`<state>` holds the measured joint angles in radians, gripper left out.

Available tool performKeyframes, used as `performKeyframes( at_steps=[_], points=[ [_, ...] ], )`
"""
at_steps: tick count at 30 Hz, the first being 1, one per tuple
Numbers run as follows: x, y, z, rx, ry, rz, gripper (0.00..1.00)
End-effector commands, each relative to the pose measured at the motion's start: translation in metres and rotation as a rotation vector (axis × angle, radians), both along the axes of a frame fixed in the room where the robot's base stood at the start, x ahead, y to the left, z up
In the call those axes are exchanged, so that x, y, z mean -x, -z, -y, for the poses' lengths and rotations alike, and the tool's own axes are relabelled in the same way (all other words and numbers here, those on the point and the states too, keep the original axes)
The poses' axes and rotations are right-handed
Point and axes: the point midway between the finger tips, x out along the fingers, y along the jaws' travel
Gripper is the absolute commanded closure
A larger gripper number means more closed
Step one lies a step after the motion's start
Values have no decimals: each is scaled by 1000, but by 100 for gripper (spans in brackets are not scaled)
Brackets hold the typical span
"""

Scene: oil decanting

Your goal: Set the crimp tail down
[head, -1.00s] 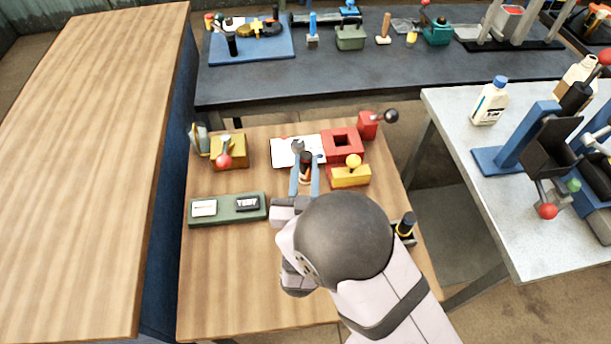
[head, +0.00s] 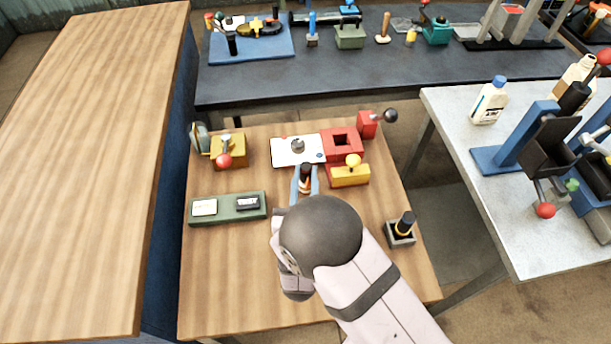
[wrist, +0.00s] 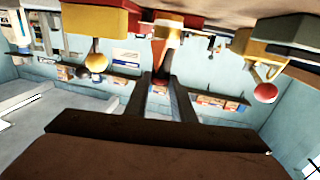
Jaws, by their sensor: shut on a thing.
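My gripper (head: 304,192) is over the middle of the wooden table, its two blue fingers closed around a small dark piece with a copper-coloured band (head: 305,178), which I take to be the crimp tail. The piece points away from me, towards the white plate (head: 283,152). In the wrist view, which looks upside down, the fingers (wrist: 165,78) reach up to a copper and pale piece (wrist: 166,40). My arm hides part of the table, and I cannot tell whether the piece touches the tabletop.
A red block with a square hole (head: 342,143) and a yellow block with a ball knob (head: 349,176) stand right of the plate. A green panel (head: 228,209) lies left. A grey holder (head: 400,238) with a black cylinder stands right. The table's front left is bare.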

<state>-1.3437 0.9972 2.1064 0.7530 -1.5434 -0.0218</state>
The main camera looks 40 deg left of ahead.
Motion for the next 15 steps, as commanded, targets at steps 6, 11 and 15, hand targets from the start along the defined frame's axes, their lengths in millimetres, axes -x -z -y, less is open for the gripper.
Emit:
performKeyframes(
  at_steps=[6,11,15],
  points=[
    [0,7,0,-1,0,1,100],
    [0,12,0,0,0,0,100],
    [0,13,1,4,0,-3,100]
  ],
)
